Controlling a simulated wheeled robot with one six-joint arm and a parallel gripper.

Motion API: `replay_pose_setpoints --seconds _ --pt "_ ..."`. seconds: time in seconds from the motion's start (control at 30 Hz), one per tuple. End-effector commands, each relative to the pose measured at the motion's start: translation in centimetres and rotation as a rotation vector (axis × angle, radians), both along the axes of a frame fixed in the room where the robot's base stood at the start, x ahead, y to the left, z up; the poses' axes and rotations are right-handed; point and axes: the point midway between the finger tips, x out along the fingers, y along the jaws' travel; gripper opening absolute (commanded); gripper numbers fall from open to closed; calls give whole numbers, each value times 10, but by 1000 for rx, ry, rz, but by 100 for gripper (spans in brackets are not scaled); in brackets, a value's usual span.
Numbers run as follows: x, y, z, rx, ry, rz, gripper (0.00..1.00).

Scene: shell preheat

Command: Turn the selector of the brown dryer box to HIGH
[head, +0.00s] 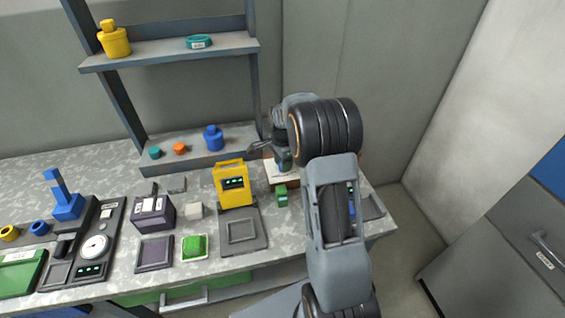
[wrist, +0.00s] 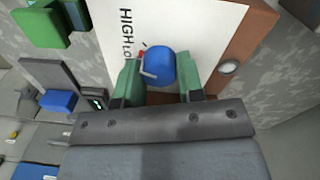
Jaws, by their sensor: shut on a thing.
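The brown dryer box (head: 284,183) stands at the back right of the bench in the head view, partly hidden by my arm. In the wrist view its brown edge (wrist: 252,42) frames a white face (wrist: 195,22) printed with HIGH and, partly hidden, LO. The blue round selector (wrist: 160,66) sits on that face, with a pale pointer bar at its left side and a small red mark beside it. My gripper (wrist: 158,82) has its green fingers on either side of the selector, shut on it. The gripper also shows at the box in the head view (head: 286,158).
A small green block (head: 281,195) stands just in front of the box. A yellow device (head: 234,184) and a grey plate (head: 242,232) are to its left. A shelf (head: 190,155) with a blue bottle (head: 213,138) stands behind. A round grey button (wrist: 228,67) is right of the selector.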

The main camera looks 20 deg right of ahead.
Motion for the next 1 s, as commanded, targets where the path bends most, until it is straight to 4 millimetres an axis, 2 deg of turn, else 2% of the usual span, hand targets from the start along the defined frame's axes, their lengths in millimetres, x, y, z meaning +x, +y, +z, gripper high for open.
replay_pose_setpoints --seconds 0.2,0.5,1.0 --pt "0 0 1 0 -2 -186 11" --pt "0 0 1 0 -2 -375 11" --pt "0 0 1 1 -3 -484 11"
